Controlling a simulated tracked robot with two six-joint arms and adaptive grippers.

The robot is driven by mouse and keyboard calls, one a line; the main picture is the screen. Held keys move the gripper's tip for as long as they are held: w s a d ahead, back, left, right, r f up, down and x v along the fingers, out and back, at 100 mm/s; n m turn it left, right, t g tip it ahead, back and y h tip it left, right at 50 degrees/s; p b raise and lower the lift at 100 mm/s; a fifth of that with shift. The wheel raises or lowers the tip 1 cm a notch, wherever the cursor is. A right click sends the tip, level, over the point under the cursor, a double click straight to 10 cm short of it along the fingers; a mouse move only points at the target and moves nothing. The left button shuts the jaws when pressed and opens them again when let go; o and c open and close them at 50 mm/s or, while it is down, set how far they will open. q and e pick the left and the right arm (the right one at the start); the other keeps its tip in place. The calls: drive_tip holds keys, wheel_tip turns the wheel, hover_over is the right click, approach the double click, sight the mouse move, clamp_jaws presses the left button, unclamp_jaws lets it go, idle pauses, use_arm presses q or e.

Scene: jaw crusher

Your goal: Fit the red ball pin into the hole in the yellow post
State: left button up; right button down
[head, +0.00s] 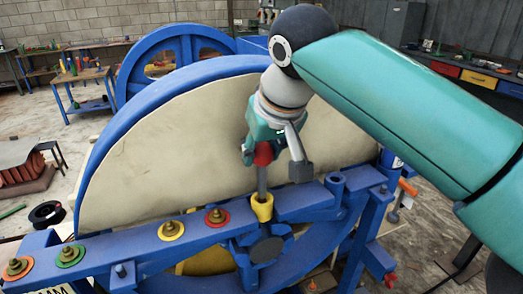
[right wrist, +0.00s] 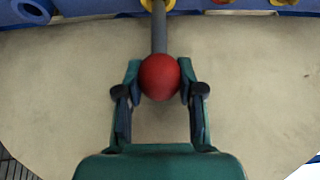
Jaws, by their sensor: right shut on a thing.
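The red ball pin (head: 263,154) has a red ball on top and a grey shaft pointing down. My right gripper (head: 272,158) is shut on the ball, with a finger on each side of it in the right wrist view (right wrist: 160,82). The yellow post (head: 262,208) is a short cup on the blue beam, directly below the pin. The shaft's lower end meets the post's mouth; how deep it sits inside I cannot tell. In the right wrist view the shaft of the pin (right wrist: 159,30) runs up to the yellow rim at the top edge. My left gripper is not in view.
The blue beam (head: 140,246) carries several bolts on red, yellow, green and orange washers left of the post. A blue tube (head: 335,186) stands to the right. The large cream-faced wheel (head: 170,150) rises close behind the gripper.

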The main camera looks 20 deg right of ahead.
sight(264, 184)
drive_tip(key=shift+f, duration=0.2)
drive_tip(key=shift+f+b, duration=3.2)
drive_tip(key=shift+f, duration=0.55)
drive_tip(key=c, duration=0.6)
unclamp_jaws()
drive_tip(key=shift+f, duration=0.1)
drive_tip(key=shift+c, duration=0.2)
drive_tip(key=v, duration=1.2)
drive_tip(key=shift+a+f, duration=0.1)
